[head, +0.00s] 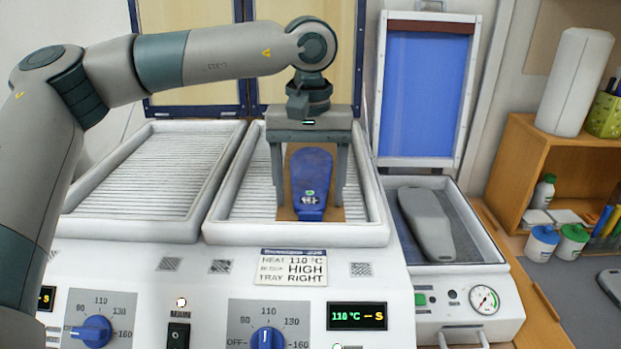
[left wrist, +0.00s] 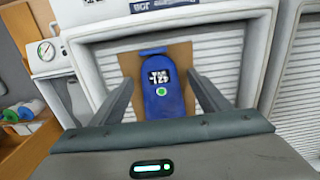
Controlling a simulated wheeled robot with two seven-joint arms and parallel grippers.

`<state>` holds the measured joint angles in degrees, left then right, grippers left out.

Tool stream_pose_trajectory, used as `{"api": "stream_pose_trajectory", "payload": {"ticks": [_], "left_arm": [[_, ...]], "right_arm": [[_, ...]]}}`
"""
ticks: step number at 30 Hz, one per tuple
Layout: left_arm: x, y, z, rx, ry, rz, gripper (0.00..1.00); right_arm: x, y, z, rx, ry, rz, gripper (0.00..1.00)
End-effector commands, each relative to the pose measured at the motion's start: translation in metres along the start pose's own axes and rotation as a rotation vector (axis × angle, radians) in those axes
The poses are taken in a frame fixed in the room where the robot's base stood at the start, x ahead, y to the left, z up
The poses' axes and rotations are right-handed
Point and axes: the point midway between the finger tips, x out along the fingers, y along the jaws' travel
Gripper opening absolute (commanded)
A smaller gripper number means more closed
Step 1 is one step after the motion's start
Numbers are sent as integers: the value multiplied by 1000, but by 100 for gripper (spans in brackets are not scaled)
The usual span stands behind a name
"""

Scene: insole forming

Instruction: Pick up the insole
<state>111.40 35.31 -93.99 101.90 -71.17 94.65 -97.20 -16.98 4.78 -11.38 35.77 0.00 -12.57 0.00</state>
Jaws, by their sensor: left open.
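I cannot tell whether the fingertips touch the sheet. My right gripper is in neither view.
The left heating tray (head: 130,228) is empty. To the right, a press unit with an open blue lid (head: 425,90) holds a grey foot-shaped form (head: 427,222). A wooden shelf (head: 530,150) with bottles stands at the far right. Knobs and a display line the heater's front.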

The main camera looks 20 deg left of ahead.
Motion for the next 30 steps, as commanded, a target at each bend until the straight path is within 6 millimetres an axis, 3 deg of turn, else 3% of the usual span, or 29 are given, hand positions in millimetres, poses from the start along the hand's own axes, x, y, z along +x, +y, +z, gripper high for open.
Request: {"api": "stream_pose_trajectory", "payload": {"ticks": [2,7,20,27,29,30], "left_arm": [[0,0,0,0,0,0,65],[0,0,0,0,0,0,25],[-5,1,0,-1,1,2,25],[-29,1,0,-1,2,3,25],[-39,1,0,-1,2,3,25],[-43,8,3,4,2,1,25]], "right_arm": [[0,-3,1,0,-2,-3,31],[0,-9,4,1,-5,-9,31],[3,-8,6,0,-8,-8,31],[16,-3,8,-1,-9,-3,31],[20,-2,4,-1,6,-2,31],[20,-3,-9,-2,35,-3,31]]}}
